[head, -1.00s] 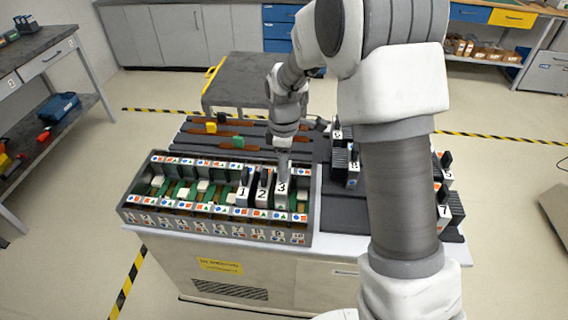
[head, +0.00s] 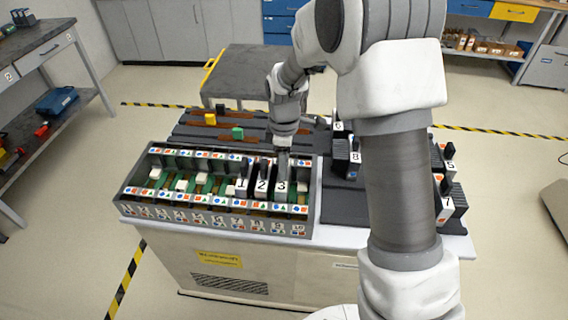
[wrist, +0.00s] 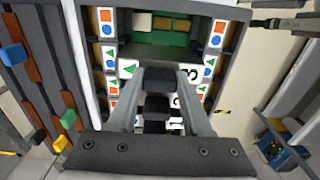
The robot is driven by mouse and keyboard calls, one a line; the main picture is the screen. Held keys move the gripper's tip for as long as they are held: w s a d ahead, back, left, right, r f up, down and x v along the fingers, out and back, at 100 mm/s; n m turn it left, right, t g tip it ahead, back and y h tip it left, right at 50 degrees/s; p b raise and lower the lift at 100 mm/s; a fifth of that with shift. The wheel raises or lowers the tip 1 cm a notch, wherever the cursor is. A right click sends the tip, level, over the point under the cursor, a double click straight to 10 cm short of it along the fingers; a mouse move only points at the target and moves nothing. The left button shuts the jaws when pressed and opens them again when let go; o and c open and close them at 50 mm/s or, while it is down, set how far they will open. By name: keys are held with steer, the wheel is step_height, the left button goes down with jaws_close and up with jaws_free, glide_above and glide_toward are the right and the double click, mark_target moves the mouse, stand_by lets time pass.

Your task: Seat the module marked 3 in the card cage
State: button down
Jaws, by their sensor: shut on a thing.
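Other modules, marked 8 (head: 355,158), 5 (head: 449,165) and 7 (head: 446,205), stand on the dark right side of the cart. My arm hides some of that area. A yellow block (head: 210,119) and a green block (head: 237,133) lie behind the cage.

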steer(key=shift+f, duration=0.15)
steer(key=shift+c, duration=1.3)
jaws_free()
step_height(320, 180, up, 18)
steer(key=p, duration=0.1)
steer(key=shift+f, duration=0.25)
